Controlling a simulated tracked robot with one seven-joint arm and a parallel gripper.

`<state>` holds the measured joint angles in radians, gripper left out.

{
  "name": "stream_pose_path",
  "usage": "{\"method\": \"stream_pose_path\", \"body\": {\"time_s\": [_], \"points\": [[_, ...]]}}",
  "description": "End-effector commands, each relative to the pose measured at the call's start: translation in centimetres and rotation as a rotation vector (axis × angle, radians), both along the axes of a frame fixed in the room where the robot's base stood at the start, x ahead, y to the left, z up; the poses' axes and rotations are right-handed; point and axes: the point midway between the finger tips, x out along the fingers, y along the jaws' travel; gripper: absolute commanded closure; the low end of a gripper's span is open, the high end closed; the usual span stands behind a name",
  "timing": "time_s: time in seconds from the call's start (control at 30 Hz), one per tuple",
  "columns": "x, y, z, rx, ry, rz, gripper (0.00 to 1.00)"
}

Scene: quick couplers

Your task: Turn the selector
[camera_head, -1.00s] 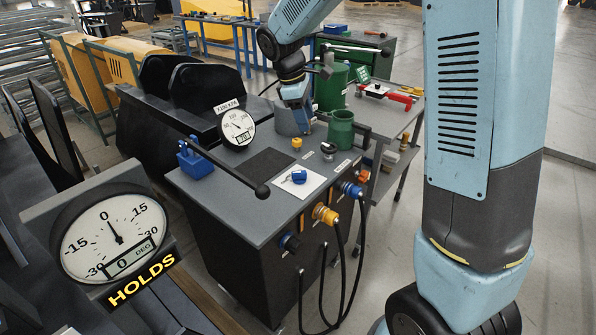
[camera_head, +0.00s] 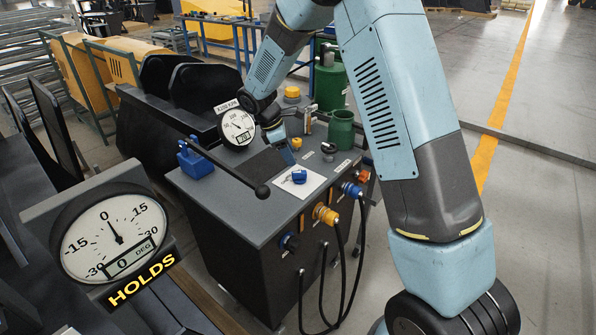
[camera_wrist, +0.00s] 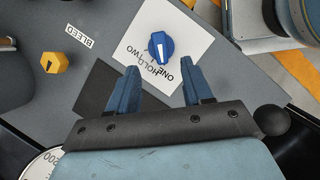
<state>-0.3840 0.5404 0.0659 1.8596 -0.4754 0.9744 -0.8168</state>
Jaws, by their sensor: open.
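The selector is a blue knob (camera_head: 299,177) with a white pointer line, on a white plate (camera_head: 311,183) on the grey cabinet top. In the wrist view the knob (camera_wrist: 160,47) lies just beyond the fingertips, and the plate (camera_wrist: 186,28) carries the words ONE, HOLD and TWO. The pointer line runs towards the lettering; I cannot tell exactly which word it meets. My gripper (camera_wrist: 160,67) is open and empty, its two blue fingers spread on either side of the knob's line. In the head view my gripper (camera_head: 290,158) is close behind the knob, apparently above the top.
A yellow BLEED knob (camera_head: 297,143) and a pressure gauge (camera_head: 238,127) are nearby. A black ball-ended lever (camera_head: 262,191) crosses the cabinet top left of the selector. A green cylinder (camera_head: 340,130) stands behind right. Hoses hang in front. The large dial (camera_head: 110,235) reads 0 DEG.

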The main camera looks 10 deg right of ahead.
Motion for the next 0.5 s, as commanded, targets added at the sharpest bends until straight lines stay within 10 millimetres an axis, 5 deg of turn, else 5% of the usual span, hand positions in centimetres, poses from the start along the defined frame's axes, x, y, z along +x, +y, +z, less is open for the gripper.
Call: {"method": "stream_pose_path", "body": {"time_s": [0.5], "points": [[0.0,-2.9,-6.7,0.0,0.0,-0.002,0.5]]}}
